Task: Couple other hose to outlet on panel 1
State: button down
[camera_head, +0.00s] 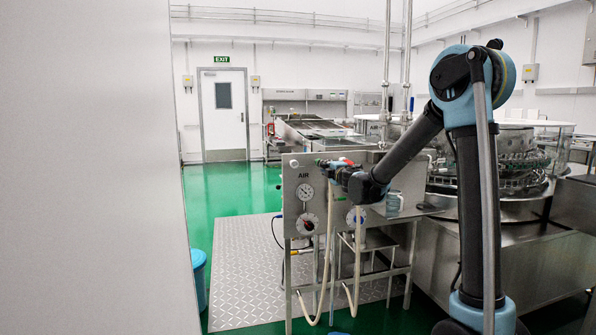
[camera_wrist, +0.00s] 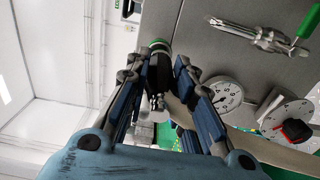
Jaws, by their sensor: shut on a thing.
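One cream hose (camera_head: 329,245) hangs below my gripper. A second cream hose (camera_head: 357,255) hangs to its right; its upper end is hidden or too small to tell. A metal fitting (camera_wrist: 250,34) with a green lever (camera_wrist: 308,20) is on the panel, to the right of the coupling. Whether the coupling touches any outlet cannot be told.
A large rotary machine (camera_head: 515,160) stands right. A blue bin (camera_head: 198,272) stands left. Green floor beyond is clear.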

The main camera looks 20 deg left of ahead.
jog(key=shift+w+a, duration=0.3)
jog(key=shift+w, duration=0.25)
dwell(0.4)
jog(key=c, duration=1.3)
grip_release()
